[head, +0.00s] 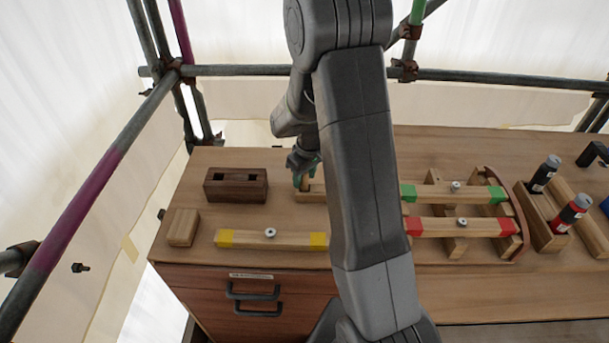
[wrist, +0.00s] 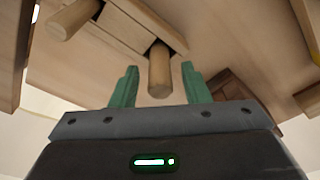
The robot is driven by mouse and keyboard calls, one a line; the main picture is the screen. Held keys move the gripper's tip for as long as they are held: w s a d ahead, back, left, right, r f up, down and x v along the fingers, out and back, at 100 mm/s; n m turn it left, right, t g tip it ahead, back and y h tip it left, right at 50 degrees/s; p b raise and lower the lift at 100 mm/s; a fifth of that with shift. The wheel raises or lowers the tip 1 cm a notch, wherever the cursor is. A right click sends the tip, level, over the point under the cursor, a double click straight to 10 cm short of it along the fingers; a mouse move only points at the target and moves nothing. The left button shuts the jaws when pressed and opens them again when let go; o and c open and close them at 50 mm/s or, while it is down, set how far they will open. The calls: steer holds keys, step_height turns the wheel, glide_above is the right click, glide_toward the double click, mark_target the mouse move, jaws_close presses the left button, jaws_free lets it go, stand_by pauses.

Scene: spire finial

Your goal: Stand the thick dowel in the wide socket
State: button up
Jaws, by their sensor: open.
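My gripper (head: 304,178) is open, with green fingers, over the left end of a pale wooden holder (head: 310,196) in the head view. In the wrist view my gripper (wrist: 159,74) has one round wooden dowel (wrist: 160,72) between its fingers, with gaps on both sides. A second dowel (wrist: 72,20) stands in the same pale holder, outside the fingers. I cannot tell for certain which dowel is thicker. The dark brown socket block (head: 236,186), with two square openings, stands left of my gripper. Both openings look empty. My arm hides part of the holder in the head view.
A small wooden block (head: 183,227) and a yellow-ended bar (head: 268,239) lie at the front left. Green-ended and red-ended bars lie right of my arm, beside a caddy (head: 546,226) with bottles. Scaffold pipes run behind the bench. Bench between socket block and holder is clear.

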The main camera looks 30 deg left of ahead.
step_height(320, 180, up, 12)
steer(key=d+b, duration=0.1)
steer(key=shift+s+d, duration=0.25)
steer(key=shift+d, duration=0.15)
steer(key=shift+f, duration=0.1)
steer(key=f, duration=0.4)
steer(key=a+f, duration=0.1)
steer(key=f, duration=0.7)
steer(key=shift+w+a+f, duration=0.25)
steer(key=shift+a, duration=0.15)
steer(key=shift+a+r+p, duration=0.1)
steer(key=shift+r+p, duration=0.35)
steer(key=shift+r, duration=0.7)
